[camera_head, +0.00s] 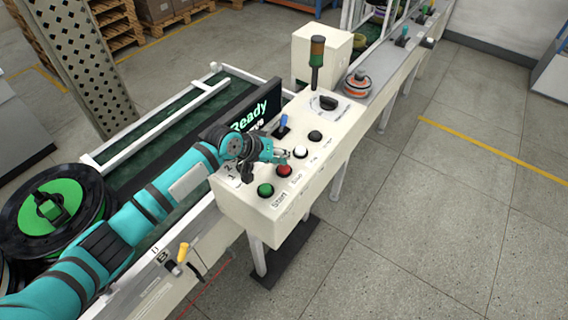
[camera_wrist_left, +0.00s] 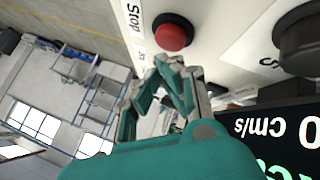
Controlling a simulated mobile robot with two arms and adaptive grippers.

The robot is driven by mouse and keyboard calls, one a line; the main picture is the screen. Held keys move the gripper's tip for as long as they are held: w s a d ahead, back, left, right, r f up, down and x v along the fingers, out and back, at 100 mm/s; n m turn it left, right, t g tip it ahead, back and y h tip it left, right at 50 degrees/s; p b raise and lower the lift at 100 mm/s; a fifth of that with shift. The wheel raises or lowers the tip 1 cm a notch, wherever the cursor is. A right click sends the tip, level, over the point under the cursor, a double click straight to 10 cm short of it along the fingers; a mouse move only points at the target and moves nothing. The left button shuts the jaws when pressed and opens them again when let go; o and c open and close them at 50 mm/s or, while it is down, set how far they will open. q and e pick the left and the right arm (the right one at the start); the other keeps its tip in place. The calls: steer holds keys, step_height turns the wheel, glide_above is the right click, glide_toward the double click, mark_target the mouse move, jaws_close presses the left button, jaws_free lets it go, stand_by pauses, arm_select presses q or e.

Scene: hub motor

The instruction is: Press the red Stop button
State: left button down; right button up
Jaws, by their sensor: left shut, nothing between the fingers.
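The red Stop button (camera_head: 284,171) is on the sloped white control panel (camera_head: 333,128), between a green button and a white button. In the left wrist view the red button (camera_wrist_left: 173,33) is near the top, with the "Stop" label (camera_wrist_left: 134,14) beside it. My left gripper (camera_head: 284,157) is shut and empty, just beside the red button on its far side in the head view. Its fingertips (camera_wrist_left: 168,62) show just below the button in the wrist view. I cannot tell whether they touch it. My right gripper is not in view.
The green Start button (camera_head: 265,189), white button (camera_head: 300,151) and black button (camera_head: 315,136) are close by. A blue-handled lever (camera_head: 283,122), a black knob (camera_head: 327,102) and a display (camera_head: 252,112) stand near my left arm. Open floor lies at the right.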

mark_target(283, 166)
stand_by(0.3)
arm_select(q)
step_height(283, 166, up, 5)
steer(key=p, duration=0.4)
steer(key=shift+r+p, duration=0.1)
steer(key=shift+p, duration=0.3)
stand_by(0.3)
